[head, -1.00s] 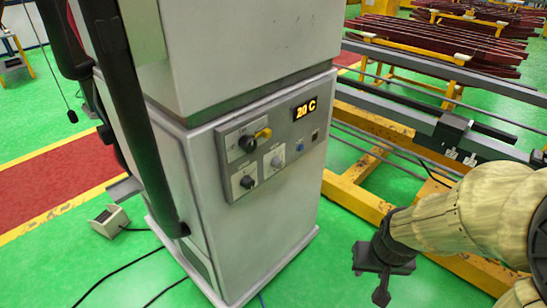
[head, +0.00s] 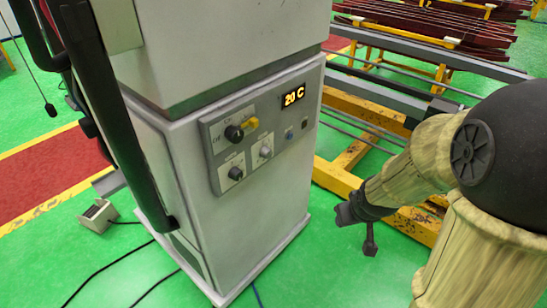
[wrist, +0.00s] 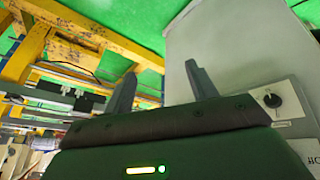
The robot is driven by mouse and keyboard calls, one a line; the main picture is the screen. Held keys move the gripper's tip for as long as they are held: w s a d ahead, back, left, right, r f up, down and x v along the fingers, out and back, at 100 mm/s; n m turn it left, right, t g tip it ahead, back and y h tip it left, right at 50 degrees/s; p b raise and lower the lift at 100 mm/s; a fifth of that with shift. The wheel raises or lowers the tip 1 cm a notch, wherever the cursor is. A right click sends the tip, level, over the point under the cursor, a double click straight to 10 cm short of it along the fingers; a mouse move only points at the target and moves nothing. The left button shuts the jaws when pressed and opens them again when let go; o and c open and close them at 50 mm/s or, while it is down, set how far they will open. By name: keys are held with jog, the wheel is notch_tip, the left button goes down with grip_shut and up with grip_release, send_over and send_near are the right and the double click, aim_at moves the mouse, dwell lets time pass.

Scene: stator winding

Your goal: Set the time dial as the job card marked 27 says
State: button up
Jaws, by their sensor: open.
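The grey machine cabinet (head: 245,215) stands in the middle of the head view. Its control panel (head: 218,178) carries a lower-left black knob (head: 236,173), a lower-right grey knob (head: 265,152) and a large black switch (head: 234,133) with a yellow handle. The labels are too small to tell which knob is the time dial. No job card can be made out. My gripper (head: 360,226) is open and empty, right of the cabinet and apart from it. In the wrist view my gripper (wrist: 162,74) points past the cabinet side; a black knob (wrist: 272,101) on a white plate shows at right.
The display (head: 294,97) reads 20 C. A blue button (head: 289,135) sits below it. A yellow frame (head: 350,180) with grey rails is close behind my gripper. A small box (head: 98,215) and cables lie on the green floor.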

jog(key=w+a+f+n+t+y+b, duration=0.1)
jog(key=w+f+n+t+y, duration=0.1)
jog(key=w+n, duration=0.35)
jog(key=w+a+f+n+t+y, duration=0.1)
jog(key=w+n+t, duration=0.15)
jog(key=w, duration=0.65)
jog(key=w+a+f+n+y+b, duration=0.2)
jog(key=a+n+y, duration=0.4)
jog(key=y, duration=0.5)
jog(key=w+f+n+t, duration=0.1)
jog(key=n, duration=0.1)
jog(key=shift+w+a+n+y, duration=0.2)
jog(key=shift+n+y, duration=0.1)
jog(key=shift+n, duration=0.1)
jog(key=shift+a, duration=0.1)
jog(key=p, duration=0.4)
send_near(269, 155)
jog(key=x, duration=0.9)
